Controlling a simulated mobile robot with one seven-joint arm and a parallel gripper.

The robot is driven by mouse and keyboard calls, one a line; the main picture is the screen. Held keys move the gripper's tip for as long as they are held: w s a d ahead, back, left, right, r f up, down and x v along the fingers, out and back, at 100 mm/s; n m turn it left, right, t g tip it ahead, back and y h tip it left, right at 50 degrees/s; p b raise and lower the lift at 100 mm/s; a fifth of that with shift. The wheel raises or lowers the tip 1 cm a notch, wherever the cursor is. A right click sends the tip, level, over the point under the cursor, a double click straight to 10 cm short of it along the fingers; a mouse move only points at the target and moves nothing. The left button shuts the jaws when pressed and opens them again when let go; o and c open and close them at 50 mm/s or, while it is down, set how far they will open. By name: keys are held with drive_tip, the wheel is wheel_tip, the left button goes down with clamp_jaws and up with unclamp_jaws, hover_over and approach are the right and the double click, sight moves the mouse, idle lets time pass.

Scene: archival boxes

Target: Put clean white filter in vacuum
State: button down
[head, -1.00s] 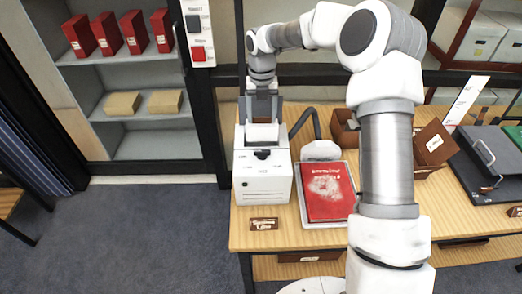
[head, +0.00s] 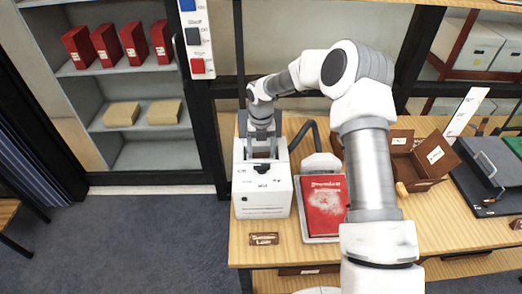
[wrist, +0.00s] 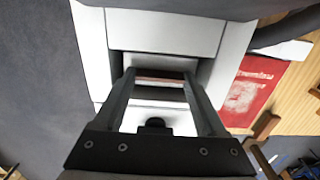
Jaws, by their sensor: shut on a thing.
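The vacuum is a white box (head: 262,197) at the left end of the wooden table, with a black knob and a dark hose. My gripper (head: 263,152) points down into the open top of the vacuum. The vacuum's white rim (wrist: 165,32) surrounds the fingertips. The filter's lower part is hidden, so I cannot tell whether it rests on the bottom.
A red book (head: 325,204) with a pale dusty patch lies on a tray right of the vacuum. Brown boxes (head: 425,160) and a dark flat case (head: 490,165) stand farther right. A small label plate (head: 264,239) lies in front of the vacuum. Shelves with red boxes (head: 105,45) are behind left.

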drive_tip(key=shift+f, duration=0.1)
drive_tip(key=shift+f, duration=0.15)
unclamp_jaws()
